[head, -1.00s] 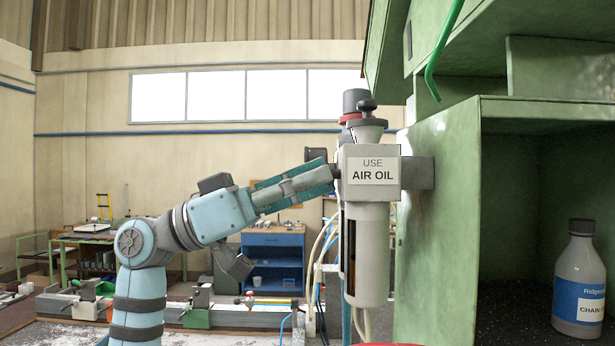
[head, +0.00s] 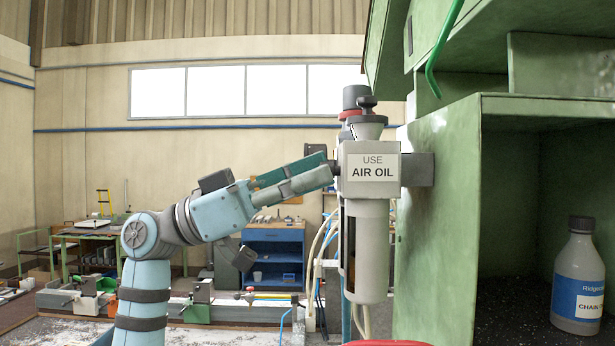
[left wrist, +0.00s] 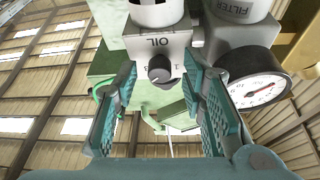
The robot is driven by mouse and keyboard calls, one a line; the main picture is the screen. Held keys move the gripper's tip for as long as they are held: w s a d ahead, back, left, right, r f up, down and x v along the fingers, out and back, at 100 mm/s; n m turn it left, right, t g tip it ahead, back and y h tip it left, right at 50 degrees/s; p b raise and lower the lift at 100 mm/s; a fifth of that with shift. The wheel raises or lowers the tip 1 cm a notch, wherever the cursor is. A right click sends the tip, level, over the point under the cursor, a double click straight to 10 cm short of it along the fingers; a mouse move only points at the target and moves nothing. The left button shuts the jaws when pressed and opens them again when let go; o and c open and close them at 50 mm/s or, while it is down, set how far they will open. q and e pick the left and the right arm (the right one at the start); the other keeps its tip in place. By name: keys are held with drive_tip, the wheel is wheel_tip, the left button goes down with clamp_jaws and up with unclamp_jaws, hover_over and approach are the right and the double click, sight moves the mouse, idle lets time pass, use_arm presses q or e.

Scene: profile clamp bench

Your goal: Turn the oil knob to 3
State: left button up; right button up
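The oil knob (left wrist: 160,68) is a dark round knob on the grey block marked OIL (left wrist: 158,42) in the left wrist view. My left gripper (left wrist: 159,74) is open, with one teal-padded finger on each side of the knob and gaps visible between. In the head view my left gripper (head: 327,168) reaches the left side of the grey unit labelled USE AIR OIL (head: 372,170); the knob is hidden there. My right gripper is out of view.
A round pressure gauge (left wrist: 255,90) and a block marked FILTER (left wrist: 235,12) sit close to the right finger. The green cabinet (head: 440,230) stands right of the unit, with a grey bottle (head: 580,270) inside. Hoses hang below the unit.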

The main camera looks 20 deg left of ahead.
use_arm(q)
drive_tip(key=shift+a, duration=0.1)
drive_tip(key=v, duration=1.1)
drive_tip(key=shift+a+f, duration=0.2)
drive_tip(key=shift+a, duration=0.05)
drive_tip(key=shift+a, duration=0.1)
